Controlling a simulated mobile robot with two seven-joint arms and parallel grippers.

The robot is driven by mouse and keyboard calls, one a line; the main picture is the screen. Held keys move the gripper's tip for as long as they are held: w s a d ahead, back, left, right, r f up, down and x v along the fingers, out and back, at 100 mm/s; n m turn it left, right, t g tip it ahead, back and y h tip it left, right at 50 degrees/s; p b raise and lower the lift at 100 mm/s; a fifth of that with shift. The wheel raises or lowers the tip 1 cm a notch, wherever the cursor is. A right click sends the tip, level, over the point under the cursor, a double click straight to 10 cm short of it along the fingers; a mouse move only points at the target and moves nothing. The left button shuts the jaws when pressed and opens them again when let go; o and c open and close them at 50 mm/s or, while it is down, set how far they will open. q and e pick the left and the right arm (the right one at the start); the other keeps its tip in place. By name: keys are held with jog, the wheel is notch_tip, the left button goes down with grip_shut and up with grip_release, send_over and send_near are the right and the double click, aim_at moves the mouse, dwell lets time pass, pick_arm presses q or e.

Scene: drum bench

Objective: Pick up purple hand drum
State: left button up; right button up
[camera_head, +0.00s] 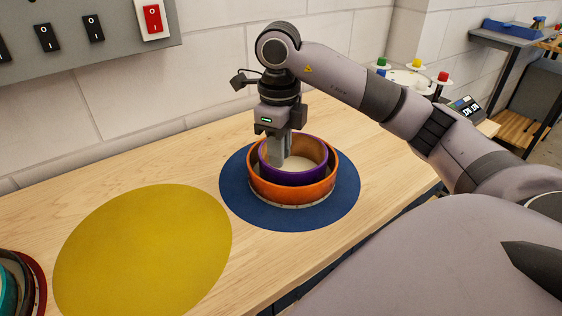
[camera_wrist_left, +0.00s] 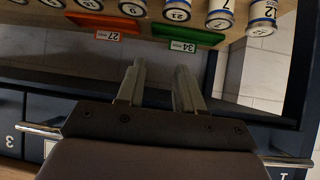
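The purple hand drum (camera_head: 313,178) sits nested inside a larger orange drum (camera_head: 290,192) on a round blue mat (camera_head: 344,205). My right gripper (camera_head: 280,162) points down at the purple drum's back left side, its fingers below rim height. The fingers overlap each other in the head view, so I cannot tell whether they are closed on the drum wall. My left gripper (camera_wrist_left: 160,68) shows in the left wrist view with its two fingers apart and nothing between them. It is away from the drums.
A round yellow mat (camera_head: 145,250) lies bare left of the blue mat. Nested drums (camera_head: 35,280) stand at the bench's lower left. A switch panel (camera_head: 70,40) hangs on the wall behind. The left wrist view shows a shelf with several numbered cans (camera_wrist_left: 219,15) and drawers below.

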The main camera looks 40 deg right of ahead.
aim_at(278, 173)
jog(key=f, duration=0.6)
jog(key=shift+w+f, duration=0.2)
grip_shut()
